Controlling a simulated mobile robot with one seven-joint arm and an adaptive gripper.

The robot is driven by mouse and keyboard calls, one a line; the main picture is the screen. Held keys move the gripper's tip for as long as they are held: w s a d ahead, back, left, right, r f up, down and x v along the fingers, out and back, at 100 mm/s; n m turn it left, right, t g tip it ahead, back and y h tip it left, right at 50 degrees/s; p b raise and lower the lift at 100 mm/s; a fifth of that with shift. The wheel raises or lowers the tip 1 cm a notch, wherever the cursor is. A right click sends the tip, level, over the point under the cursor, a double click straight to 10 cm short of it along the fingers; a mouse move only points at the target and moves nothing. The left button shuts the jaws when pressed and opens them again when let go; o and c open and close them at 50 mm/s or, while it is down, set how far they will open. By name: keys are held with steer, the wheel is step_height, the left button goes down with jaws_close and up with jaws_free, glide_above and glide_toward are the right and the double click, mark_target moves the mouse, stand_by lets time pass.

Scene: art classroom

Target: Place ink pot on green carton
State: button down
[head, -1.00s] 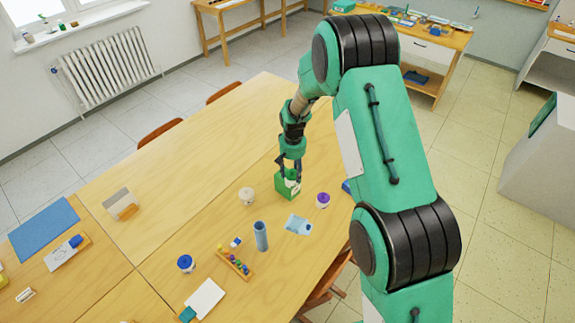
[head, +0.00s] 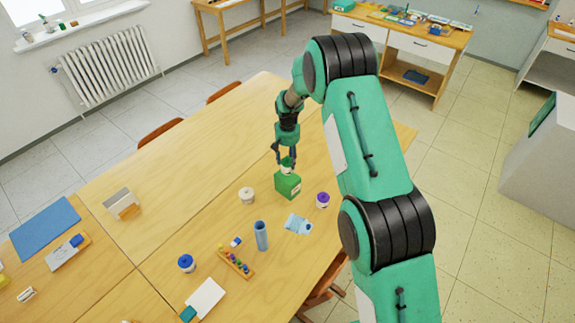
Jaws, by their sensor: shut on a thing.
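The green carton (head: 288,186) stands upright on the wooden table, near its right side. My gripper (head: 286,163) is directly over the carton, pointing down. It is shut on a small white ink pot with a green lid (head: 287,168), partly hidden by the fingers. The pot is at the carton's top; I cannot tell whether it touches it or hangs just above.
A blue-lidded pot (head: 186,263) is nearer. The table beyond the carton is clear.

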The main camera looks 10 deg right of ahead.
mark_target(287, 163)
steer(key=shift+f, duration=1.75)
steer(key=shift+f, duration=0.1)
steer(key=c, duration=0.9)
jaws_free()
steer(key=shift+r, duration=6.1)
